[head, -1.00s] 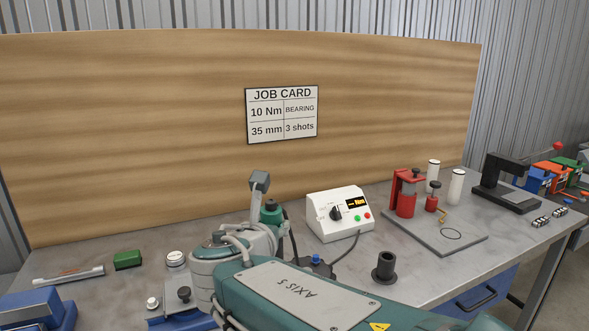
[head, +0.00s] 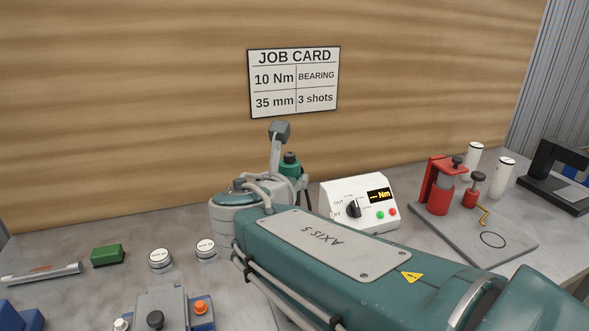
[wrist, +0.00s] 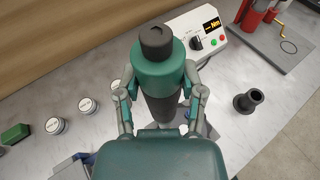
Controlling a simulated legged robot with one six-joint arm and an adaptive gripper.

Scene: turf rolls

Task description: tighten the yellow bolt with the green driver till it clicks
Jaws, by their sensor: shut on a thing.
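My gripper (wrist: 158,84) is shut on the green driver (wrist: 157,68), with one finger on each side of its green body. The driver has a black top and a dark lower body; its tip is hidden behind my wrist. In the head view, part of the green driver (head: 290,168) shows behind my arm, left of the white control box. I cannot make out a yellow bolt in either view.
The white control box (head: 352,216) has a dial and an Nm display. A job card (head: 294,82) reads 10 Nm. A grey fixture with an orange knob (head: 200,307) stands in front. A black flanged socket (wrist: 247,102) and red press (head: 437,190) are right.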

